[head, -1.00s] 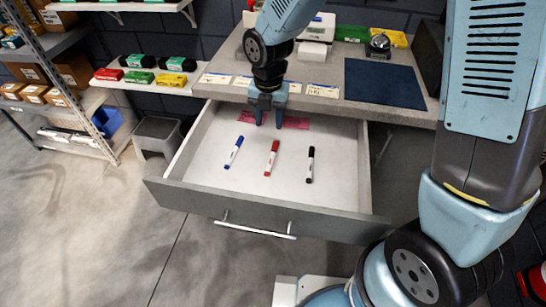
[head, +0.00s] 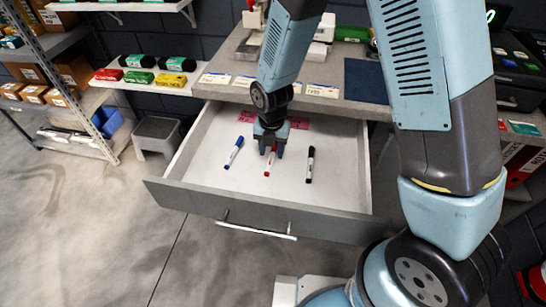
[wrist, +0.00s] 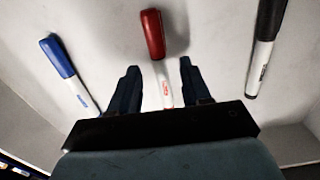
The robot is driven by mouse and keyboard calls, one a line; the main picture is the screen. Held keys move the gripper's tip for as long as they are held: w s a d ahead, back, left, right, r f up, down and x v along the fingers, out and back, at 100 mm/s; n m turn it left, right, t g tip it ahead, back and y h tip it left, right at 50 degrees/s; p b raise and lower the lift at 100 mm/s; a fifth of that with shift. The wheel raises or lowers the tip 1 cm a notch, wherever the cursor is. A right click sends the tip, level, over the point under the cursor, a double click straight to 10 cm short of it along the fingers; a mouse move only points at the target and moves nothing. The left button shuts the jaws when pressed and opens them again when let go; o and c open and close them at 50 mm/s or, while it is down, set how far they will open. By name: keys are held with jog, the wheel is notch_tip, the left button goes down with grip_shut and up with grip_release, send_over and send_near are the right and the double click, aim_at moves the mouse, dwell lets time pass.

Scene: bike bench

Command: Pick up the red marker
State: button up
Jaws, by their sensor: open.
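The red marker (head: 268,168) lies in the open drawer (head: 215,208), between the blue marker (head: 233,153) and the black marker (head: 310,165). In the wrist view the red marker (wrist: 154,38) has its red cap pointing away from me, and its white body runs back between the fingers. My gripper (head: 272,152) is open above it, partly hiding it in the head view. In the wrist view the fingers of my gripper (wrist: 160,85) stand on either side of the white body, with gaps on both sides.
The blue marker (wrist: 68,72) lies left of my fingers and the black marker (wrist: 264,50) lies right, both apart from them. A pink-red item (head: 299,123) lies at the drawer's back. The worktop (head: 330,75) stands above the drawer's rear. The drawer's front area is clear.

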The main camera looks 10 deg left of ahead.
jog(key=shift+f, duration=0.55)
jog(key=shift+c, duration=0.2)
grip_shut()
